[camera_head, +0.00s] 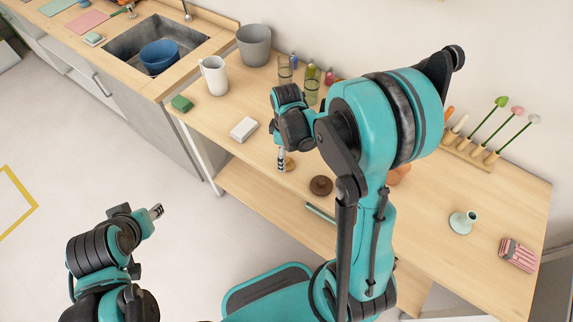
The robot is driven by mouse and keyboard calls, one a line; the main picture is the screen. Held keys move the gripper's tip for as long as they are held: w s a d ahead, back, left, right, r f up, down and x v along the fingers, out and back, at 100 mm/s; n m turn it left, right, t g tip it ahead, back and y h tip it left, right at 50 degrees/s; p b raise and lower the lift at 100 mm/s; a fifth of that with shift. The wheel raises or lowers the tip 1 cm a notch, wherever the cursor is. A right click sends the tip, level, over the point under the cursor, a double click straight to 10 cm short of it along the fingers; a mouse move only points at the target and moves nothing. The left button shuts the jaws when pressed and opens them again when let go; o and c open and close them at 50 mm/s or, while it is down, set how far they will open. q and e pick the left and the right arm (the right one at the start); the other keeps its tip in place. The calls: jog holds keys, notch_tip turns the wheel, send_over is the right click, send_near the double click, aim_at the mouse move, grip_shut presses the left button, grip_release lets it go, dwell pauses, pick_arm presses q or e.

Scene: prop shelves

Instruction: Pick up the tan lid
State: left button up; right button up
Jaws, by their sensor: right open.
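A small tan lid (290,164) lies on the wooden counter, partly hidden by my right gripper. My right gripper (282,160) points down with its fingertips at the lid's left side. It is open, and nothing shows lifted in it. I cannot tell whether the fingertips touch the lid. My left gripper (155,212) is at the lower left over the floor, away from the counter. Its fingers are too small and edge-on to tell their opening.
A dark brown round lid (321,185) lies close by on the right. A white block (243,129), a white pitcher (214,75) and glasses (285,70) stand to the left and behind. My arm hides some of the counter (430,200).

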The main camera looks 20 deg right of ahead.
aim_at(287, 159)
jog(key=f, duration=0.2)
jog(key=f+b, duration=0.1)
jog(key=shift+w+d+f, duration=0.1)
jog(key=shift+w+f, duration=0.1)
jog(key=shift+f, duration=0.15)
jog(key=c, duration=1)
jog(key=shift+c, duration=0.2)
jog(key=shift+r, duration=0.15)
